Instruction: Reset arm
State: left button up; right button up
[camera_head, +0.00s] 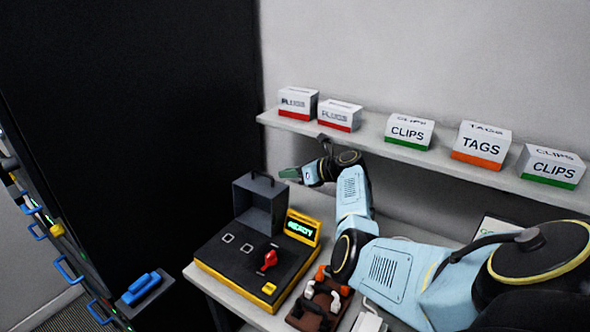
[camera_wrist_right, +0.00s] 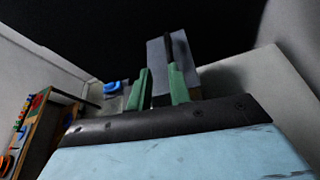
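My right arm reaches in from the right. Its gripper (camera_head: 291,174) has green fingers and hangs in the air beside and above the raised grey cover of the yellow-edged tester (camera_head: 232,272). In the right wrist view the two green fingers of the gripper (camera_wrist_right: 159,82) stand apart with nothing held between them. The grey cover (camera_wrist_right: 160,55) shows behind them; it also shows in the head view (camera_head: 258,207). My left gripper is in neither view.
The tester has a lit green display (camera_head: 300,228) and a red switch (camera_head: 267,260). A brown tray (camera_head: 308,322) holding connectors lies to its right. A shelf (camera_head: 370,140) carries several labelled boxes. A dark panel with blue handles (camera_head: 68,270) stands left.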

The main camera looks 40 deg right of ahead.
jog(key=shift+v, duration=0.85)
jog(key=shift+a, duration=0.1)
